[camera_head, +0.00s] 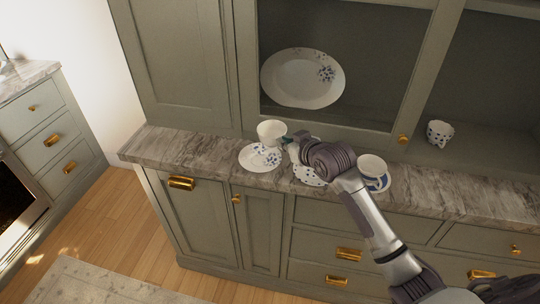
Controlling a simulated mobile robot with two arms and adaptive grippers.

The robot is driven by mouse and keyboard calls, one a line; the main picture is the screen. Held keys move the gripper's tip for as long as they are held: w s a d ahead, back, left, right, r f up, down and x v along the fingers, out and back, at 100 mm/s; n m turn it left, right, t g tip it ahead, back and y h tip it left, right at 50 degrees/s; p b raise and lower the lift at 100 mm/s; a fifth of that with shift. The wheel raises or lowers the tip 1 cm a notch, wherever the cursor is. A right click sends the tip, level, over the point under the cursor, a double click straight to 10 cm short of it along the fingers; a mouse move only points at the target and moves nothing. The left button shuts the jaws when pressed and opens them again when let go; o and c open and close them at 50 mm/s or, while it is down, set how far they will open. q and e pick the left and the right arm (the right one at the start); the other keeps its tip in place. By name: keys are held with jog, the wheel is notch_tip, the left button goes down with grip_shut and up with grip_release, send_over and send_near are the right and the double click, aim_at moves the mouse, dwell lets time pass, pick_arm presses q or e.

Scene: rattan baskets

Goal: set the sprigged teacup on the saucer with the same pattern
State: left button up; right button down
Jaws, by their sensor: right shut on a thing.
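A white teacup (270,131) is at my right gripper (288,143), which is shut on its right side. Its pattern is too small to make out. A white saucer with blue sprigs (256,163) lies on the counter just below the cup in the picture. The cup overlaps its far edge; I cannot tell whether they touch. A second saucer with blue dots (309,180) lies to the right, partly hidden by my right gripper and wrist. My left gripper is not in view.
Another white cup (372,165) stands on a blue-banded saucer (379,185) right of my wrist. A blue-patterned cup (440,132) stands farther right. A large sprigged plate (290,80) stands in the cabinet behind. The marble counter (190,150) is clear at left.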

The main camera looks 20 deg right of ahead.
aim_at(270, 144)
jog(key=a, duration=0.1)
jog(key=w+a+f, duration=0.1)
jog(key=shift+a+f, duration=0.3)
jog(key=shift+w+a+f+p, duration=0.15)
jog(key=shift+f+p, duration=0.1)
jog(key=shift+f, duration=0.55)
jog(key=shift+a+f+p, duration=0.1)
jog(key=shift+f+p, duration=0.15)
jog(key=shift+f, duration=0.55)
jog(key=shift+w+a+f+p, duration=0.15)
jog(key=shift+f+p, duration=0.1)
jog(key=shift+f, duration=0.55)
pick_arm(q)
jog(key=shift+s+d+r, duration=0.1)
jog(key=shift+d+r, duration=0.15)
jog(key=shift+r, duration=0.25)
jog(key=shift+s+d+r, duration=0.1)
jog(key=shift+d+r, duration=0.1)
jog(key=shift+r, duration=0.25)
pick_arm(e)
jog(key=shift+s, duration=0.1)
jog(key=c, duration=1.3)
grip_release()
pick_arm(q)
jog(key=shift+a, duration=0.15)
pick_arm(e)
jog(key=shift+o, duration=0.2)
